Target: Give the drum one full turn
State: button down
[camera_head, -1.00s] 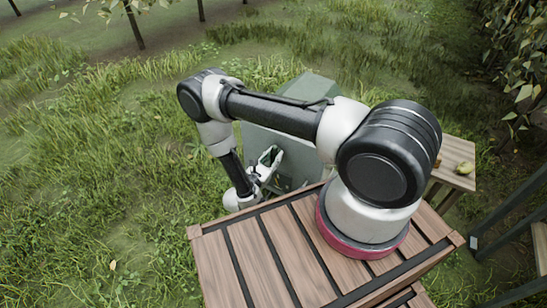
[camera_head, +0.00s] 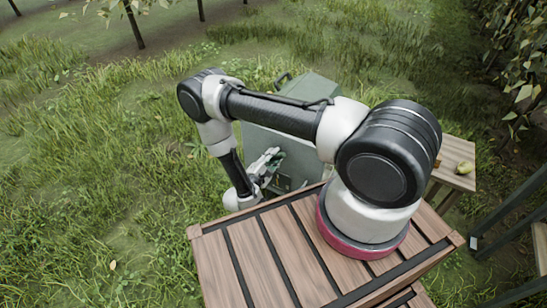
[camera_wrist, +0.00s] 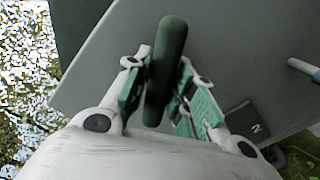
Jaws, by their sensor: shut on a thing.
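A grey-green box-like body (camera_head: 312,98), which I take to be the drum or its housing, stands in the grass beyond the wooden deck. A dark curved handle (camera_head: 283,77) shows at its upper left edge. In the wrist view a dark green rounded grip (camera_wrist: 168,55) stands between the green finger pads of my gripper (camera_wrist: 160,88), against a flat grey panel (camera_wrist: 225,55). My gripper is shut on this grip. In the head view my gripper (camera_head: 267,160) is at the box's near left side; the grip is not clearly visible there. How the grip joins the drum is hidden.
A dark tag marked 2 (camera_wrist: 252,127) and a pale peg (camera_wrist: 304,69) are on the panel's right. Dark metal framing (camera_head: 510,220) is at far right. Grass lies open at left.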

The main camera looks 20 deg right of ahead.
jog(key=shift+m, duration=0.3)
jog(key=m, duration=0.5)
jog(key=shift+m, duration=0.7)
jog(key=c, duration=1.1)
grip_release()
jog(key=v, duration=1)
